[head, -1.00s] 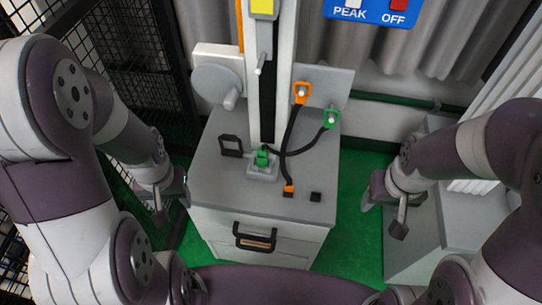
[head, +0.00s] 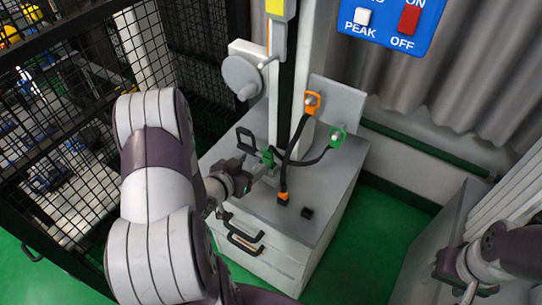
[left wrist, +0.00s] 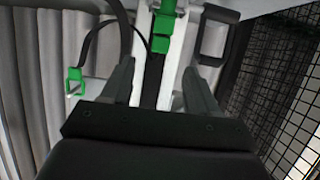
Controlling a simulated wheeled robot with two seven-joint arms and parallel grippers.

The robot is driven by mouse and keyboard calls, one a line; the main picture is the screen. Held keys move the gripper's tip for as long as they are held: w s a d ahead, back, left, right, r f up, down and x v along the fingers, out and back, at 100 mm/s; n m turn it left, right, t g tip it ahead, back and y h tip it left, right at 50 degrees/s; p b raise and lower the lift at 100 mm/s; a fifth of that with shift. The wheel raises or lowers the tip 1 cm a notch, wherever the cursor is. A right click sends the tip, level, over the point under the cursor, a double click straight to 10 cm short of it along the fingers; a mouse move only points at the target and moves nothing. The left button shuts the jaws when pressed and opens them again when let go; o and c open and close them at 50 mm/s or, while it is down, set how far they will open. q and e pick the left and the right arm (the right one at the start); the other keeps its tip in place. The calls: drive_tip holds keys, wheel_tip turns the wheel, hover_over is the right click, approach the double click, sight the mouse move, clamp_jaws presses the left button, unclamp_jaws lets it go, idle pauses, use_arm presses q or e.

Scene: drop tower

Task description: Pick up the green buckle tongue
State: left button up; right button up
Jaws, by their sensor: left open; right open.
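The green buckle tongue (head: 268,157) is a small green piece on the grey cabinet top, at the foot of the tower. In the left wrist view the green tongue (left wrist: 160,43) lies ahead of the fingertips, roughly in line with the gap. My left gripper (head: 257,170) is open and close to it at its left front; contact cannot be told in the head view. In the left wrist view my left gripper (left wrist: 158,70) has nothing between its fingers. My right gripper (head: 455,285) is open at the lower right, far from the cabinet.
An orange piece (head: 283,198) and a black block (head: 307,212) are on the cabinet (head: 330,205). A black frame (head: 245,139) stands left of the tongue. A mesh fence (head: 70,130) is at left.

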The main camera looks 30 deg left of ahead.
sight(267, 152)
use_arm(q)
drive_tip(key=x, duration=0.9)
drive_tip(key=shift+w, duration=0.45)
drive_tip(key=c, duration=0.8)
